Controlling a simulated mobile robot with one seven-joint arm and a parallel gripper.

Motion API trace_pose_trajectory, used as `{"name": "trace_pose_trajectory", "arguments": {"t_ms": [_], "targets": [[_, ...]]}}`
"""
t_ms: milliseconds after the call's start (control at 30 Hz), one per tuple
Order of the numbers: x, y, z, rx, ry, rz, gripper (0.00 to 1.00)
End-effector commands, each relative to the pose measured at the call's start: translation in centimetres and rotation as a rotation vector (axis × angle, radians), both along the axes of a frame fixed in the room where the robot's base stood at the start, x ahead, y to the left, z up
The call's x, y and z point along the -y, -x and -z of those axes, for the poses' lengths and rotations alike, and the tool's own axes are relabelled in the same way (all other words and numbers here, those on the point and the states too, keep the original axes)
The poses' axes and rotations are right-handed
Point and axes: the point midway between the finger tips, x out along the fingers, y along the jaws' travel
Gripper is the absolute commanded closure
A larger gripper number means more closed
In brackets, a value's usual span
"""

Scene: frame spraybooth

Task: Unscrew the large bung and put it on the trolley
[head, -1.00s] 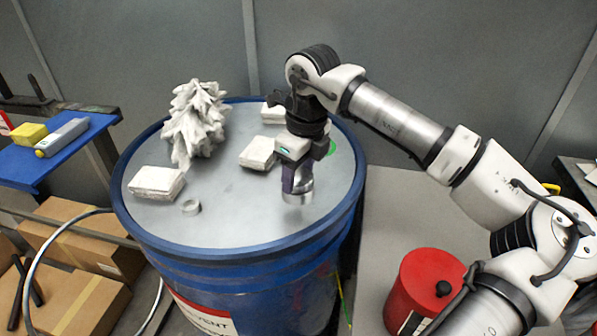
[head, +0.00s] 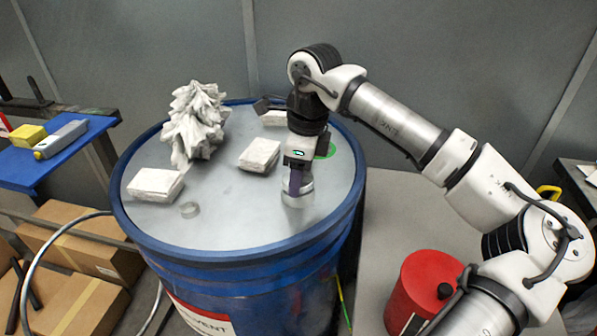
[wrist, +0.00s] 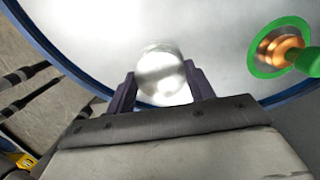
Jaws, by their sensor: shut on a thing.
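The large bung (head: 298,198) is a round, shiny metal plug near the right front of the blue drum's grey lid (head: 240,225). In the wrist view the bung (wrist: 160,75) sits between the two dark fingers of my gripper (wrist: 160,92). My gripper (head: 297,185) points down from above and is shut on the bung. The bung appears at lid level; its lower edge is blurred, so I cannot tell whether it touches the lid. The trolley is not clearly identifiable; a blue-topped surface (head: 25,168) stands at the left.
A green-ringed fitting (wrist: 278,48) is right of the gripper. A red can (head: 425,290) stands right of the drum.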

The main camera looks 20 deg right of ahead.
Motion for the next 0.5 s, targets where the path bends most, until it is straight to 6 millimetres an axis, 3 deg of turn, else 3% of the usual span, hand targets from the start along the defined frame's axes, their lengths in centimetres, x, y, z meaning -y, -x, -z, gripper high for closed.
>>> {"name": "trace_pose_trajectory", "arguments": {"t_ms": [300, 500], "targets": [[-0.02, -0.08, 0.04, 0.001, -0.001, -0.307, 0.65], [-0.03, -0.06, -0.03, 0.001, -0.001, -0.400, 0.65]]}}
